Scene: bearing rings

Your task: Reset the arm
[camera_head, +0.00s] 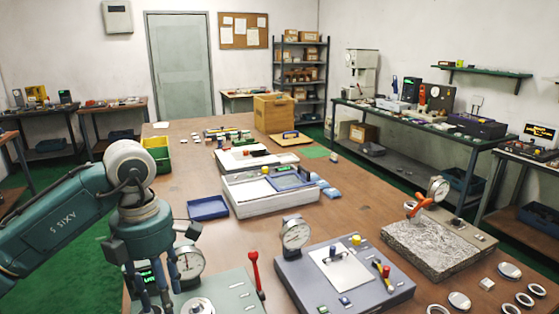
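My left arm comes in from the left, and its gripper (153,287) points down over the near left of the wooden table (190,160). It is beside a grey-green fixture (228,290) with a dial gauge (189,263). The finger parts show, but their tips are unclear, so I cannot tell whether it is open or what it holds. My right arm and gripper are not in view. Several bearing rings, such as one silver ring (460,301) and another (537,289), lie flat at the near right of the table.
A blue-grey gauge fixture (290,270) stands at the front middle, and a rough stone-like block (440,250) is right of it. A white tray unit (255,200), a blue tray (208,208) and a wooden box (273,112) stand farther back. Bare wood lies left of the blue tray.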

